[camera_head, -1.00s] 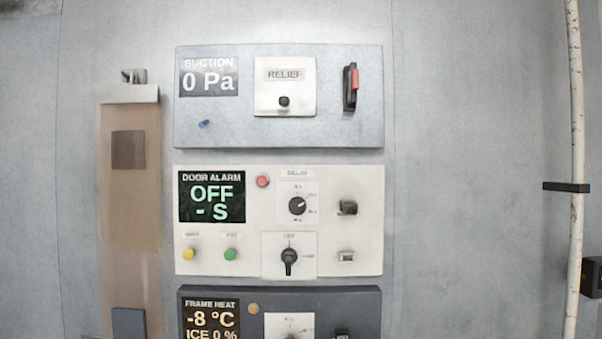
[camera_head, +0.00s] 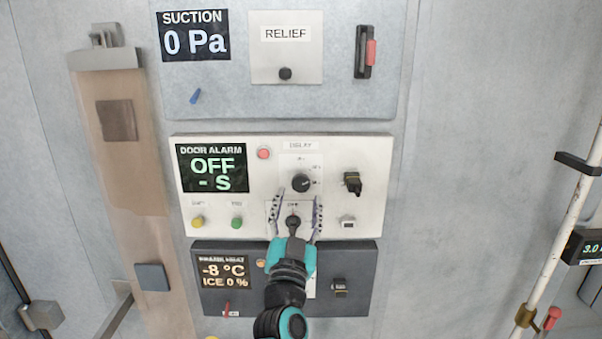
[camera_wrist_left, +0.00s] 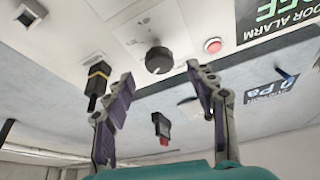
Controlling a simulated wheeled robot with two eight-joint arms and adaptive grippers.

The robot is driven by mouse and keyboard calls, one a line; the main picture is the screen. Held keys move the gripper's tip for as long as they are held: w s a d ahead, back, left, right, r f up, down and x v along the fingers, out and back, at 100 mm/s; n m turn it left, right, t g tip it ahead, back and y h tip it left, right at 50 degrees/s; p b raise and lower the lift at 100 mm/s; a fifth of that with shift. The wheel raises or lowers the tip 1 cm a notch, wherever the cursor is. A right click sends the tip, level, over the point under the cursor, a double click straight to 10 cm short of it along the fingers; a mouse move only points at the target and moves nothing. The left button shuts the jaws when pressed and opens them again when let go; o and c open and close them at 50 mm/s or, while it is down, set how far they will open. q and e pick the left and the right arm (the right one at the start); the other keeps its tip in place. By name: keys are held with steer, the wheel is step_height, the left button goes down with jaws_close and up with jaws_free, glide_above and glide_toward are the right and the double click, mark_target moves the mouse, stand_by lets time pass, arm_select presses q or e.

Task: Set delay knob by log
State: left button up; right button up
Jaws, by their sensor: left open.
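The black delay knob (camera_head: 301,183) sits under the DELAY label on the white door alarm panel (camera_head: 375,205). It also shows in the left wrist view (camera_wrist_left: 158,60), where the picture is turned over. The alarm display (camera_head: 212,168) reads OFF and - S. My left gripper (camera_head: 298,203) is open, its fingertips apart on either side, just below the delay knob in the head view. In the left wrist view (camera_wrist_left: 160,72) nothing is between its fingers. A lower black selector knob (camera_head: 293,222) shows between the fingers. No log is recognisable, and my right gripper is out of view.
A suction panel (camera_head: 230,97) with a relief plate is above. A dark frame heat panel (camera_head: 360,262) is below, partly hidden by my arm. A black switch (camera_head: 352,183) juts out right of the delay knob. A white pipe (camera_head: 557,235) runs at the right.

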mark_target(300, 186)
arm_select(q)
steer(key=p+x, duration=0.1)
steer(key=x, duration=0.5)
steer(key=shift+w, duration=0.3)
steer(key=c, duration=1.2)
